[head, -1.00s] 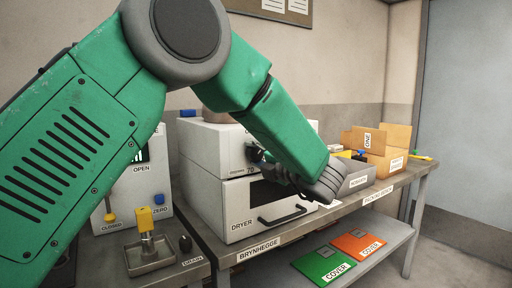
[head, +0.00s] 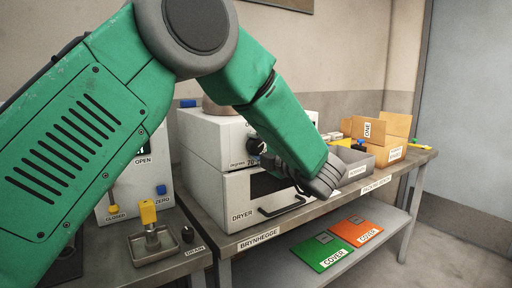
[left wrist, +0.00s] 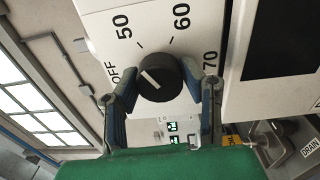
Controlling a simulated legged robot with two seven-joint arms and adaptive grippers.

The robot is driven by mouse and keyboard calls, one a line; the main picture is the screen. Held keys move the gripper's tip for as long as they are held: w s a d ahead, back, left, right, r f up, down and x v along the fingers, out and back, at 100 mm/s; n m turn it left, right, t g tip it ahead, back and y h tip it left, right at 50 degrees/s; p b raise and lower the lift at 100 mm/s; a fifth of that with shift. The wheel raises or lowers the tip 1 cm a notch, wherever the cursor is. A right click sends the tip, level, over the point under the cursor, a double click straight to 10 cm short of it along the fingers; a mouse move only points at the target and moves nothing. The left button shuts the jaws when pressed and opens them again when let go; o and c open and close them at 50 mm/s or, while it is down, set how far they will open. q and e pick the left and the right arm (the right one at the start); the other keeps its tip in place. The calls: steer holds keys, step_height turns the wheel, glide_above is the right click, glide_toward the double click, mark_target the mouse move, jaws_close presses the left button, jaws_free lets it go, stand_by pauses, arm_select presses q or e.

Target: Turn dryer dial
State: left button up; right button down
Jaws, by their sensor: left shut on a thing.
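The white dryer (head: 225,195) stands on the bench, labelled DRYER, with a black dial (head: 256,146) on its upper front. In the left wrist view the round black dial (left wrist: 158,77) shows a white pointer mark aimed to the upper left, towards the side of OFF and 50. The scale around it reads OFF, 50, 60 and 70. My left gripper (left wrist: 168,78) has its two fingers on opposite sides of the dial and is shut on it. In the head view my green forearm hides most of this gripper. My right gripper is in neither view.
Right of the dryer stand a grey tray (head: 352,161) and cardboard boxes (head: 392,152). A green cover (head: 322,251) and an orange cover (head: 356,231) lie on the lower shelf. A small metal tray with a yellow-topped part (head: 149,212) is at front left.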

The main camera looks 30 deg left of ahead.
arm_select(q)
steer(key=o, duration=0.7)
steer(key=shift+d+f, duration=0.1)
steer(key=shift+f, duration=0.15)
steer(key=o, duration=0.4)
steer(key=shift+w, duration=0.2)
steer(key=shift+o, duration=0.2)
steer(key=shift+r, duration=0.1)
steer(key=shift+s+d, duration=0.15)
steer(key=v, duration=1.1)
steer(key=shift+d, duration=0.45)
